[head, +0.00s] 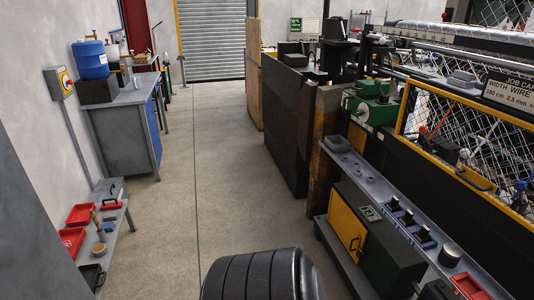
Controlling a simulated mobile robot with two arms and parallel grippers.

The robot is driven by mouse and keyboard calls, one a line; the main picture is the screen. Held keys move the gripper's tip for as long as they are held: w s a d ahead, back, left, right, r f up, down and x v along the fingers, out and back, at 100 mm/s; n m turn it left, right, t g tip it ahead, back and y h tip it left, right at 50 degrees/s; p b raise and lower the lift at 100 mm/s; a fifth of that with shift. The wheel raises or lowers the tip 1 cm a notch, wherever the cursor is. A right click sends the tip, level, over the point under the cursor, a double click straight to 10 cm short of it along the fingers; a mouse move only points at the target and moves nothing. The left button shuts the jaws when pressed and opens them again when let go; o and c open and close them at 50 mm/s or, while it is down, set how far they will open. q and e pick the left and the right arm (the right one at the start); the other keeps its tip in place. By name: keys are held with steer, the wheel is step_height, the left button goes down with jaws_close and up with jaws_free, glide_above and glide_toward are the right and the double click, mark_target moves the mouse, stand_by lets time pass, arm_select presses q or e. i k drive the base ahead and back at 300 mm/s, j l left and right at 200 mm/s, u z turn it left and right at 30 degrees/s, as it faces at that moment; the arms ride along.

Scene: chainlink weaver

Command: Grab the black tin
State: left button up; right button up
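A small dark cylinder with a grey top, which looks like the black tin (450,257), stands upright on the narrow grey ledge (383,190) at the lower right. It stands between a row of small black and blue items and a red tray. Neither of my grippers is in view, so nothing shows of what they hold.
A red tray (470,287) lies just in front of the tin. The yellow-fronted green cabinet (372,240) stands below the ledge, and the yellow-framed mesh machine (455,150) rises behind it. A workbench (122,125) lines the left wall. The central concrete floor (215,170) is clear.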

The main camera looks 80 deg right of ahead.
mark_target(451, 255)
steer(key=z, duration=4.2)
steer(key=i+l+u, duration=0.2)
steer(key=u, duration=0.2)
steer(key=i, duration=0.05)
